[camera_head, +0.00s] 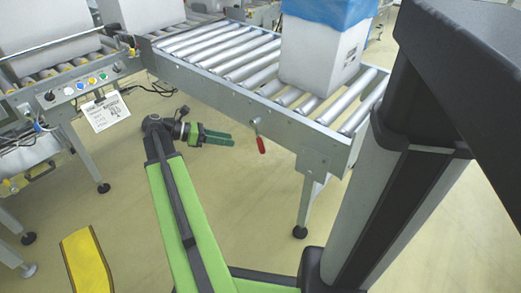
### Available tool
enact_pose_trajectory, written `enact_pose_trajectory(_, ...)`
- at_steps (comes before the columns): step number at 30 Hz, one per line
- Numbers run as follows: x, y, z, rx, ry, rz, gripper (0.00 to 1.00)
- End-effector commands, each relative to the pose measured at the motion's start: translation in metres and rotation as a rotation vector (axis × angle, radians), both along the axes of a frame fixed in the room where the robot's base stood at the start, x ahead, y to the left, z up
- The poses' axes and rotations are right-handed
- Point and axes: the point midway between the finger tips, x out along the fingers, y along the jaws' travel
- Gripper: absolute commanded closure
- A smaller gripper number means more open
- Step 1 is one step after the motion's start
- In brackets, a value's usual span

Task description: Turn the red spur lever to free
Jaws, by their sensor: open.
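The red spur lever (261,145) hangs down from the side rail of the roller conveyor (230,96), near its right end. Its red grip points down and slightly right below a metal pivot. My gripper (232,138) is at the end of my green arm, to the left of the lever. Its green fingers point right toward the lever, with a small gap in the picture. The gripper is open and nothing shows between the fingers.
A white box with a blue liner (322,50) stands on the rollers above the lever. A control panel with coloured buttons (85,84) and a hanging tag (108,110) is at left. A conveyor leg (308,200) stands right of the lever. A yellow object (86,262) lies at lower left.

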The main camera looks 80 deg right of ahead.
Motion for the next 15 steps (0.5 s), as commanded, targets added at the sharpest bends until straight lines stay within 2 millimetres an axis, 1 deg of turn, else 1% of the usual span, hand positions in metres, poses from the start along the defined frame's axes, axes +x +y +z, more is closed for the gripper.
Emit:
enact_pose_trajectory(1,-0.014,-0.003,-0.011,0.000,0.000,-0.003,0.59)
enact_pose_trajectory(9,-0.073,-0.024,-0.036,0.000,0.000,-0.002,0.59)
enact_pose_trajectory(12,-0.092,-0.031,-0.043,-0.001,-0.001,-0.003,0.59)
enact_pose_trajectory(15,-0.107,-0.037,-0.048,-0.001,-0.001,-0.002,0.59)
